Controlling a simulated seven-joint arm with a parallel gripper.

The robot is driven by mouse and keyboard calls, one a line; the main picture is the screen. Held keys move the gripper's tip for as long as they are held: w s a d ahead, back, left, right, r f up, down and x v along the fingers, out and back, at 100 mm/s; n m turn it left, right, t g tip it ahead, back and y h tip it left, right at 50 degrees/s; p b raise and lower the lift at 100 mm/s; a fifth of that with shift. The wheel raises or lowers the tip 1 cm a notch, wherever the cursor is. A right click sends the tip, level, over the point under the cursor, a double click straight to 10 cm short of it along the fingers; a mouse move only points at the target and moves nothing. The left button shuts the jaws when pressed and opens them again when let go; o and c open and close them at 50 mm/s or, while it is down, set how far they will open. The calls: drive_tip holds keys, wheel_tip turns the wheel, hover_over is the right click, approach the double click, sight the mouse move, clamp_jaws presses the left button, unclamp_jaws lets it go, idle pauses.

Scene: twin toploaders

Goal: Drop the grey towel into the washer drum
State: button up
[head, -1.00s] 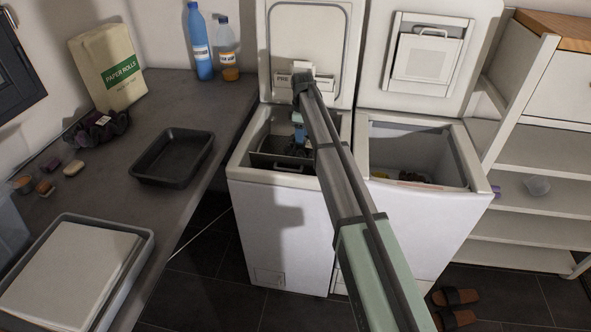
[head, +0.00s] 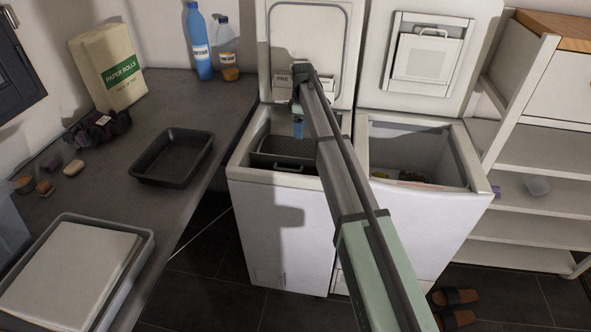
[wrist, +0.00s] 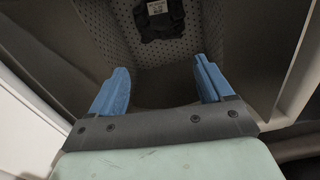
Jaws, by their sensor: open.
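The left toploader (head: 278,222) is the washer, with its lid up. Its perforated drum (wrist: 205,35) shows in the wrist view. A crumpled dark grey cloth with a white label, which looks like the grey towel (wrist: 152,27), lies inside the drum at the top of that view. In the head view I cannot make the towel out. My gripper (wrist: 160,82) is open, with two blue fingers apart and nothing between them. In the head view my gripper (head: 298,130) hangs over the washer's opening, clear of the towel.
The right toploader (head: 428,222) also stands open, with small items inside. The counter on the left holds a dark tray (head: 172,158), a dark purple bundle (head: 98,130), a paper rolls bag (head: 108,68) and bottles (head: 200,45). White shelves (head: 540,185) stand at the right.

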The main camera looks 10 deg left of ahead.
wheel_tip(320, 180, up, 10)
drive_tip(key=shift+r, duration=0.25)
drive_tip(key=shift+d, duration=0.1)
idle(0.5)
